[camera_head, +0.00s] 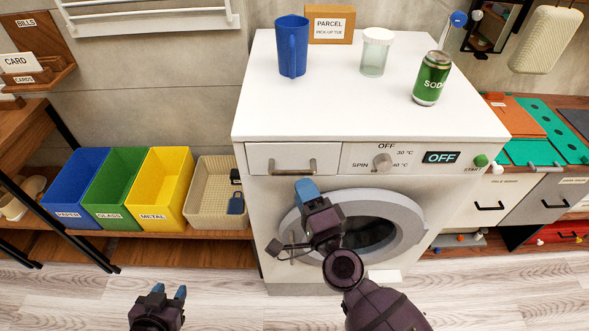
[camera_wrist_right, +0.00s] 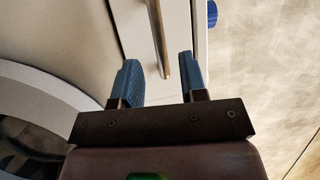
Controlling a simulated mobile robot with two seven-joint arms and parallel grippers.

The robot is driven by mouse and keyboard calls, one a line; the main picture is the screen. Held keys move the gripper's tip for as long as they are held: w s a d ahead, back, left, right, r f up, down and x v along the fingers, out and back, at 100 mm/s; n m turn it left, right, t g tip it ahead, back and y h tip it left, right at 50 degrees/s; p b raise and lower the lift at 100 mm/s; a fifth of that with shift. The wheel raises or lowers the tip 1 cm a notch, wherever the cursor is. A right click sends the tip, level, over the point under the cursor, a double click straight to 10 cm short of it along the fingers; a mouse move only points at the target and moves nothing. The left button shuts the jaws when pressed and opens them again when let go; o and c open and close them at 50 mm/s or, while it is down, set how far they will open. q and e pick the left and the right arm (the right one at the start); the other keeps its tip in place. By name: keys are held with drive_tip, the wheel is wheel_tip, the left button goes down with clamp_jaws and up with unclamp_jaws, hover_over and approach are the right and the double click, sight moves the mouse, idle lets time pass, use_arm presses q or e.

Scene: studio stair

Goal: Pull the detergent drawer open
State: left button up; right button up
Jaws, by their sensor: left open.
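The detergent drawer (camera_head: 262,160) is the white panel at the top left of the washing machine's front, and it looks closed. Its metal bar handle (camera_head: 292,172) also shows in the right wrist view (camera_wrist_right: 157,38). My right gripper (camera_head: 306,186) is just below the handle in the head view. In the wrist view its two blue fingers (camera_wrist_right: 158,62) are apart, with the handle's near end showing between the tips. I cannot tell whether they touch it. My left gripper (camera_head: 170,290) is open and empty, low over the floor at the lower left.
The washing machine (camera_head: 345,100) carries a blue mug (camera_head: 292,48), a parcel box (camera_head: 331,24), a lidded jar (camera_head: 375,55) and a soda can (camera_head: 431,78). The round door (camera_head: 405,215) is behind my right arm. Coloured bins (camera_head: 120,190) stand on the left shelf.

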sight(295, 171)
drive_tip(key=shift+x, duration=2.8)
clamp_jaws()
